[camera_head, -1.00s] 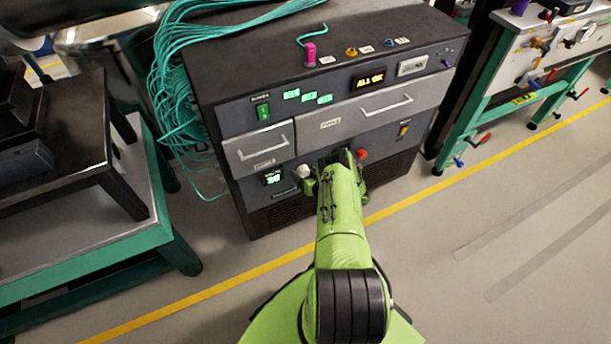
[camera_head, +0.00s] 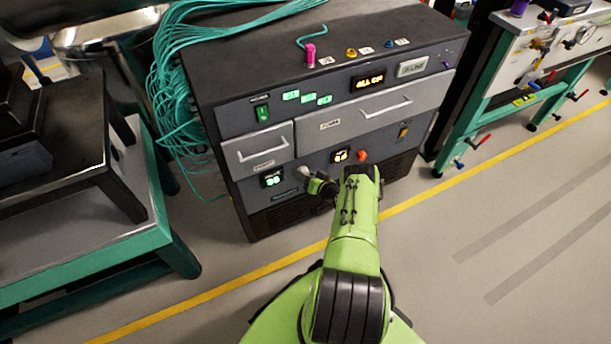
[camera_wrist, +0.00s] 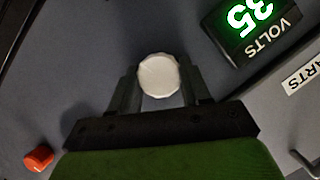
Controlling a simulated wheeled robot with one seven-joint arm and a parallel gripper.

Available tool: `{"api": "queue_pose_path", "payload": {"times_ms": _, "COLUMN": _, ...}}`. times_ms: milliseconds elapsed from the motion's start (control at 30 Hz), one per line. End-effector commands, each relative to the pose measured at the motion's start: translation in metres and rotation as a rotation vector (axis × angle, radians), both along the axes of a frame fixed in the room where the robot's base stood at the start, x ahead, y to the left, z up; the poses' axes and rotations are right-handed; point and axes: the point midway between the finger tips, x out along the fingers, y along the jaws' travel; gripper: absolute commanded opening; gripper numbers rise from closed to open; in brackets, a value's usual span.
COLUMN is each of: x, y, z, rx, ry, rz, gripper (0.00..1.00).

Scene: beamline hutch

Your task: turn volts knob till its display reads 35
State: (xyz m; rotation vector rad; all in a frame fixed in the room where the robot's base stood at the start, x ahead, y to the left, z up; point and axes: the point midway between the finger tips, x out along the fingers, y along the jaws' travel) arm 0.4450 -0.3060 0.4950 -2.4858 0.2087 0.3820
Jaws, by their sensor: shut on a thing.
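The white volts knob (camera_wrist: 158,76) sits between the two fingers of my gripper (camera_wrist: 160,84) in the wrist view, and the fingers are shut on it. The volts display (camera_wrist: 250,22) glows green above a VOLTS label and reads 35 there, tilted. In the head view, the display (camera_head: 271,179) is small on the cabinet's lower left panel. The knob (camera_head: 303,171) is partly hidden by my gripper (camera_head: 310,180), which reaches it from the right.
A red-orange knob (camera_head: 361,156) stands right of a second display (camera_head: 341,156) on the same panel. A drawer (camera_head: 258,149) with a bar handle is above. Teal cables (camera_head: 175,100) hang at the cabinet's left. A green-framed table (camera_head: 150,235) stands at left.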

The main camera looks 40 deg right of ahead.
Motion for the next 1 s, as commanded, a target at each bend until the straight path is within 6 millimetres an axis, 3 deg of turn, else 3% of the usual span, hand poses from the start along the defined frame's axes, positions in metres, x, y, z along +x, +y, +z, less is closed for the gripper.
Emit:
{"api": "queue_pose_path", "payload": {"times_ms": 100, "x": -0.001, "y": 0.001, "z": -0.001, "rx": 0.0, "ry": 0.005, "rz": 0.002, "gripper": 0.17}}
{"api": "queue_pose_path", "payload": {"times_ms": 133, "x": -0.001, "y": 0.001, "z": -0.001, "rx": 0.0, "ry": 0.005, "rz": 0.002, "gripper": 0.49}}
{"api": "queue_pose_path", "payload": {"times_ms": 300, "x": -0.001, "y": 0.001, "z": -0.001, "rx": -0.001, "ry": 0.005, "rz": 0.001, "gripper": 0.73}}
{"api": "queue_pose_path", "payload": {"times_ms": 567, "x": -0.001, "y": 0.0, "z": 0.0, "rx": -0.002, "ry": 0.004, "rz": 0.001, "gripper": 0.73}}
{"api": "queue_pose_path", "payload": {"times_ms": 667, "x": -0.012, "y": 0.0, "z": 0.004, "rx": 0.0, "ry": 0.006, "rz": -0.002, "gripper": 0.73}}
{"api": "queue_pose_path", "payload": {"times_ms": 1000, "x": -0.098, "y": 0.004, "z": 0.04, "rx": 0.004, "ry": 0.003, "rz": -0.011, "gripper": 0.73}}
